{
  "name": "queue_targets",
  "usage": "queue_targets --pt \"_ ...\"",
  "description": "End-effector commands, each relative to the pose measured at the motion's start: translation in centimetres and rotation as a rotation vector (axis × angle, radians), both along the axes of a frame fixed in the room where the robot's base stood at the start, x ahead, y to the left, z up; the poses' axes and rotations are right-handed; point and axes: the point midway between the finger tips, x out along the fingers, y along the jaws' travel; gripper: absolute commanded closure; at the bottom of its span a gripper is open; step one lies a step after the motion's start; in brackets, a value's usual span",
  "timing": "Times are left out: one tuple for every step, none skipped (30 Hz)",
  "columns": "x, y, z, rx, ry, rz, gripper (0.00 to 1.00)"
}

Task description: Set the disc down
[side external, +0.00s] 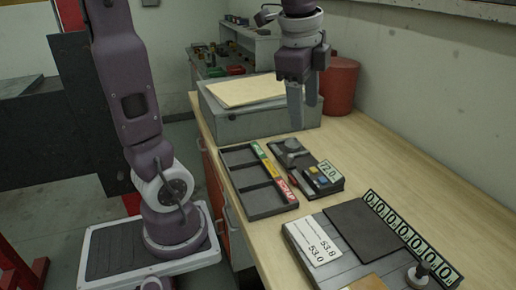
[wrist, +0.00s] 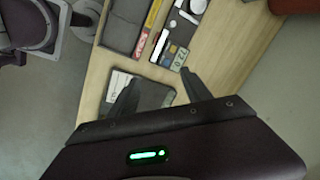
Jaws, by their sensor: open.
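My gripper (side external: 304,110) is open and empty, fingers pointing down, above the bench near the grey box. Its two fingers also show apart in the wrist view (wrist: 158,80). A small grey round piece, perhaps the disc (side external: 291,146), sits at the far end of a dark gauge (side external: 310,170) with a lit number display. In the wrist view a pale round piece (wrist: 198,5) shows on that gauge at the top edge. A dark tray (side external: 262,207) with three compartments and green, yellow and red labels stands left of the gauge. Its compartments look empty.
A grey box (side external: 255,122) with a tan sheet on top and a red bin (side external: 340,86) stand behind. In front is a plate with a dark pad (side external: 362,228), a white card (side external: 313,240) reading 53.8 and 53.0, and a knob (side external: 418,274). The bench's right side is clear.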

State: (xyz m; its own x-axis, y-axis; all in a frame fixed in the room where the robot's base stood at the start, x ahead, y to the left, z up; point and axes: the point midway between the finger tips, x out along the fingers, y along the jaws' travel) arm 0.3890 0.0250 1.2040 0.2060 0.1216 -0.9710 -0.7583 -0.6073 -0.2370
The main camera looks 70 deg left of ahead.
Motion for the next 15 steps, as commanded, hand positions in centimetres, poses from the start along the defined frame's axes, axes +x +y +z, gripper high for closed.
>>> queue_targets --pt "-3.3 -2.4 -0.1 -0.041 -0.088 0.156 0.43" --pt "-5.1 -3.4 -0.4 -0.084 -0.138 0.266 0.43" --pt "-7.2 -4.6 -1.1 -0.146 -0.194 0.396 0.43" --pt "-8.5 -5.3 -1.6 -0.195 -0.229 0.482 0.43" --pt "-9.7 -5.8 -2.2 -0.242 -0.256 0.557 0.43" --pt "-11.0 -6.3 -2.9 -0.299 -0.284 0.643 0.43" --pt "-11.7 -6.7 -3.4 -0.335 -0.298 0.693 0.43" --pt "-12.3 -6.9 -3.8 -0.365 -0.307 0.735 0.43" --pt "-12.8 -7.1 -4.2 -0.396 -0.314 0.776 0.43" --pt "-13.0 -7.2 -4.4 -0.411 -0.318 0.797 0.43" --pt "-13.2 -7.2 -4.5 -0.421 -0.319 0.811 0.43" --pt "-13.3 -7.3 -4.6 -0.426 -0.319 0.820 0.43" --pt "-13.3 -7.3 -4.6 -0.426 -0.319 0.823 0.43" --pt "-13.3 -7.3 -4.6 -0.426 -0.319 0.824 0.43" --pt "-13.3 -7.2 -4.6 -0.425 -0.319 0.824 0.43"
